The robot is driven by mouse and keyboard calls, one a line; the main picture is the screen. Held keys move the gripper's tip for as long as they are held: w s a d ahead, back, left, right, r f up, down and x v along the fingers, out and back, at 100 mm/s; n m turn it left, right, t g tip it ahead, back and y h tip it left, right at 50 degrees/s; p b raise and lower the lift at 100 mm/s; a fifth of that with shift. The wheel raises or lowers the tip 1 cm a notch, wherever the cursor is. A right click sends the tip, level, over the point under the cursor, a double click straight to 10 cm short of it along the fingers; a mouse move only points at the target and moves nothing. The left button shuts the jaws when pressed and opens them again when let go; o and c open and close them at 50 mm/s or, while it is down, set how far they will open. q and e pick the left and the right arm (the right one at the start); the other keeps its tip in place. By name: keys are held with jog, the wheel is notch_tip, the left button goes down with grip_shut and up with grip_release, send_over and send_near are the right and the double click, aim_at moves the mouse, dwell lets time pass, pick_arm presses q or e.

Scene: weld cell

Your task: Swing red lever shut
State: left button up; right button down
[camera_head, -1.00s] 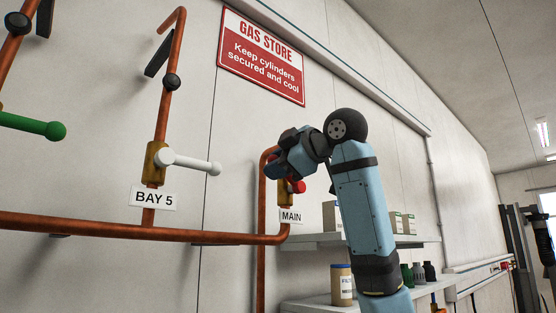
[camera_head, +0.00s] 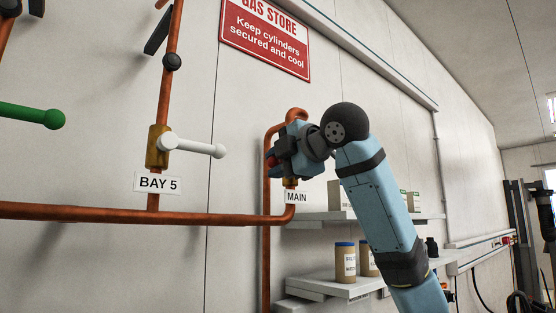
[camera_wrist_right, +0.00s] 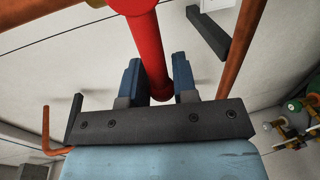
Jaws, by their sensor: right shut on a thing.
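The red lever (camera_wrist_right: 148,45) runs down between the two blue fingers of my right gripper (camera_wrist_right: 158,82) in the right wrist view. The right gripper is shut on it. In the head view my right gripper (camera_head: 279,160) is in front of the pipe above the MAIN label (camera_head: 297,197) and hides most of the lever. A small red part (camera_head: 269,160) shows at the gripper's left side. A bit of the brass valve body (camera_head: 290,183) shows just below the gripper. My left gripper is in neither view.
A white lever (camera_head: 200,147) at BAY 5 and a green lever (camera_head: 35,115) stick out to the left of my arm. A copper pipe (camera_head: 110,214) runs along the wall. Shelves with tubs (camera_head: 345,262) are below and behind my right arm. A red sign (camera_head: 268,38) hangs above.

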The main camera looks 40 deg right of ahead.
jog(key=shift+f, duration=0.1)
jog(key=c, duration=1.1)
grip_release()
jog(key=shift+s, duration=0.1)
jog(key=a+b+v, duration=0.1)
jog(key=b+v, duration=0.2)
jog(key=v, duration=1)
jog(key=shift+s+d, duration=0.35)
jog(key=shift+d, duration=0.1)
